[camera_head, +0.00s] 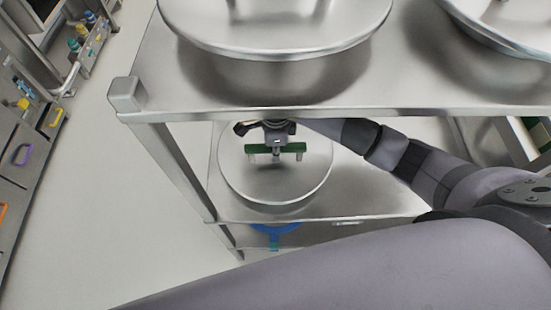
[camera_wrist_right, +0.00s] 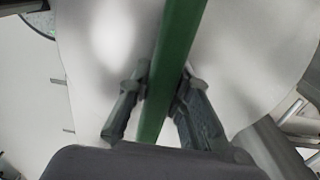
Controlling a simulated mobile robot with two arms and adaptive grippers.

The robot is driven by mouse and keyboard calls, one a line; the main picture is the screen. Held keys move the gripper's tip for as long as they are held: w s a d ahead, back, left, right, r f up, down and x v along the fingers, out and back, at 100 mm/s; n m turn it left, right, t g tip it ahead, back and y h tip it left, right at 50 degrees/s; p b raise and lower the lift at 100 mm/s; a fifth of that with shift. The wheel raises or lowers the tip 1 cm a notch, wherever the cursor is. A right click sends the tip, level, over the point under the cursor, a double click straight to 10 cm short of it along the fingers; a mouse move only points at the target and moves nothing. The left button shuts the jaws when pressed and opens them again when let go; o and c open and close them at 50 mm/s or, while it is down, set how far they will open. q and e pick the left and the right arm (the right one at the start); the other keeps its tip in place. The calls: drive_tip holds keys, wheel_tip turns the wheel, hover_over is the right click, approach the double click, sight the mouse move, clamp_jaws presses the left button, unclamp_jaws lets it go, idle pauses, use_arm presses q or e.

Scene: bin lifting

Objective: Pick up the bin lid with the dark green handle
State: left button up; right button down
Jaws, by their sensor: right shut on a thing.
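The bin lid (camera_head: 300,184) is a round metal disc on the lower shelf of the rack, below the top shelf's front edge. Its dark green handle (camera_head: 294,147) runs left to right across its far part. My right gripper (camera_head: 276,152) reaches in under the top shelf and is on the handle. In the right wrist view the two fingers of the right gripper (camera_wrist_right: 163,77) close on either side of the green handle (camera_wrist_right: 178,45), with the pale lid (camera_wrist_right: 100,40) behind. I cannot tell whether the lid is raised. My left gripper is not in view.
The rack's metal top shelf (camera_head: 400,85) overhangs the lid and carries a large lidded bin (camera_head: 275,45) and another (camera_head: 500,35) at right. A rack leg (camera_head: 172,160) stands left of the lid. Something blue (camera_head: 276,230) shows lower down. Clear floor (camera_head: 90,190) lies left.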

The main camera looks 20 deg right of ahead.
idle(0.4)
drive_tip(key=shift+w+r, duration=0.1)
drive_tip(key=shift+w, duration=0.05)
drive_tip(key=shift+r+p, duration=0.3)
drive_tip(key=shift+p, duration=0.1)
drive_tip(key=shift+w+r, duration=0.1)
drive_tip(key=shift+r, duration=0.05)
wheel_tip(320, 180, up, 3)
drive_tip(key=shift+f+b, duration=0.1)
drive_tip(key=shift+b, duration=0.8)
drive_tip(key=s+d+b, duration=0.4)
drive_tip(key=s, duration=1.3)
drive_tip(key=shift+s+d+b, duration=0.15)
drive_tip(key=shift+s+b, duration=0.15)
drive_tip(key=shift+s, duration=0.1)
drive_tip(key=shift+r, duration=0.25)
